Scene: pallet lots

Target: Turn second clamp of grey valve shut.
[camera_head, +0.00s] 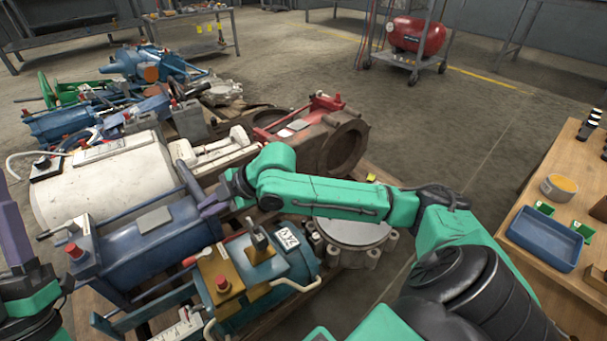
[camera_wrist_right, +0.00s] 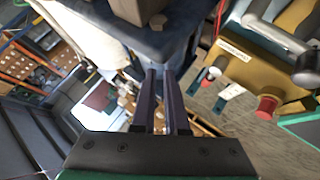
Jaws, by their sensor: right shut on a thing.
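My right gripper (camera_head: 208,202) reaches in from the right and is shut at this bar; the exact grip is hidden. In the right wrist view, its two dark fingers (camera_wrist_right: 163,75) lie close together against a blue-grey surface (camera_wrist_right: 158,42). My left gripper (camera_head: 15,240) is partly cut off at the left edge.
A brass-and-blue unit (camera_head: 245,275) with red knobs stands close in front of my right gripper. A white cylinder (camera_head: 100,180) and a rusty red valve (camera_head: 310,145) lie behind. A round grey flange (camera_head: 352,232) sits under my right arm. A wooden bench (camera_head: 545,200) is at right.

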